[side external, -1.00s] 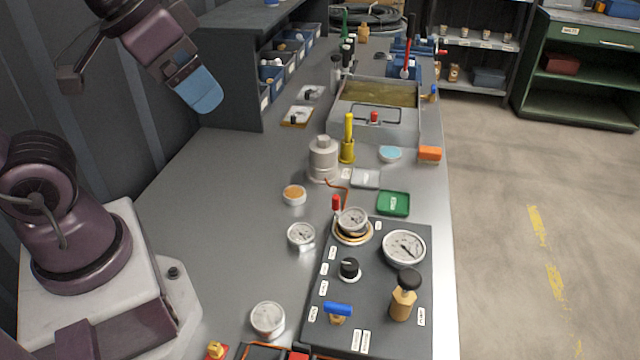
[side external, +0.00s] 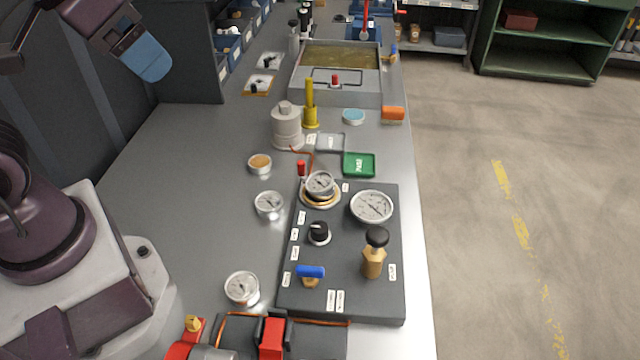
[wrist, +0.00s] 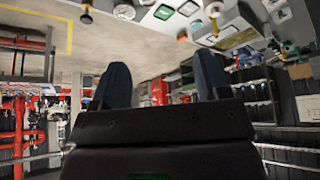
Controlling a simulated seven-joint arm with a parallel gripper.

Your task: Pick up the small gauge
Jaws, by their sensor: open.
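Several round white-faced gauges are in the side view. One small loose gauge (side external: 268,204) lies on the bench left of the dark panel (side external: 350,290). Another loose gauge (side external: 242,288) lies nearer the front. A small gauge (side external: 320,184) sits on a brass-coloured ring at the panel's back left corner, and a larger gauge (side external: 371,207) is at its right. I cannot tell which one the task names. My gripper (side external: 152,62), with blue fingers, is high at the upper left, away from all gauges. In the wrist view my gripper (wrist: 163,82) is open and empty.
The panel also carries a black knob (side external: 319,233), a blue-handled valve (side external: 310,272) and a brass valve (side external: 375,254). A grey pump body (side external: 287,128), yellow post (side external: 310,108) and green box (side external: 359,165) stand behind. The bench's left part (side external: 170,150) is clear.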

